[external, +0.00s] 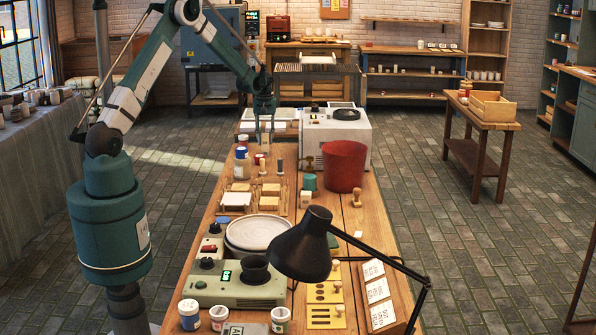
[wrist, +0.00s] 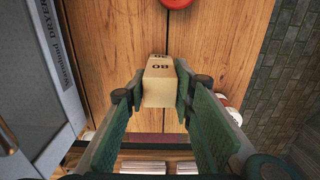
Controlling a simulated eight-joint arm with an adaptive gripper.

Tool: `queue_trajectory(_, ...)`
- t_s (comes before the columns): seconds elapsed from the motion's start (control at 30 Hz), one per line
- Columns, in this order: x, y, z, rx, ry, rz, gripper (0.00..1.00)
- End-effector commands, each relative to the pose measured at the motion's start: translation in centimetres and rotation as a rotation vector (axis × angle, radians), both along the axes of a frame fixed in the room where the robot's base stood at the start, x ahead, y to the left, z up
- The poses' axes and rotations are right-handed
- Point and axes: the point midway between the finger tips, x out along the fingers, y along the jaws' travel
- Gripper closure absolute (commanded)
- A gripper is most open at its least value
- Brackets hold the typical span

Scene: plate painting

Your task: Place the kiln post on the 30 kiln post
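A cream kiln post (wrist: 158,92) stands between the green finger pads of my gripper (wrist: 160,95) in the wrist view. Both pads appear to press its sides. Dark markings show on its far end in two places; they look like an 80 or similar, but I cannot read them surely. I cannot tell whether a second post lies beyond or under it. In the external view my gripper (external: 264,122) hangs over the far end of the table, with a pale block (external: 265,143) beneath the fingers. No post clearly marked 30 is readable.
The white dryer (external: 320,143) stands right of my gripper, with a red bucket (external: 344,166) nearer. Jars and small tools crowd the near left, including a blue-lidded jar (external: 242,163). A red round thing (wrist: 175,3) is at the wrist view's top. Bare wood (wrist: 222,60) lies beside the post.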

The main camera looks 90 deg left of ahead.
Motion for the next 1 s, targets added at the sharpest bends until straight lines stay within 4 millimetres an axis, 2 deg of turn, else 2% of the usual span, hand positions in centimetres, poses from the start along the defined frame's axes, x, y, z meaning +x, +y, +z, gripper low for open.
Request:
queue_trajectory(0.1, 0.0, 0.0, 0.0, 0.0, 0.0, 0.0, 0.61)
queue_trajectory(0.57, 0.0, 0.0, 0.4, 0.0, 0.0, 0.0, 0.61)
queue_trajectory(0.77, 0.0, 0.0, 2.1, 0.0, 0.0, 0.0, 0.61)
queue_trajectory(1.0, 0.0, 0.0, 5.7, 0.0, 0.0, 0.0, 0.61)
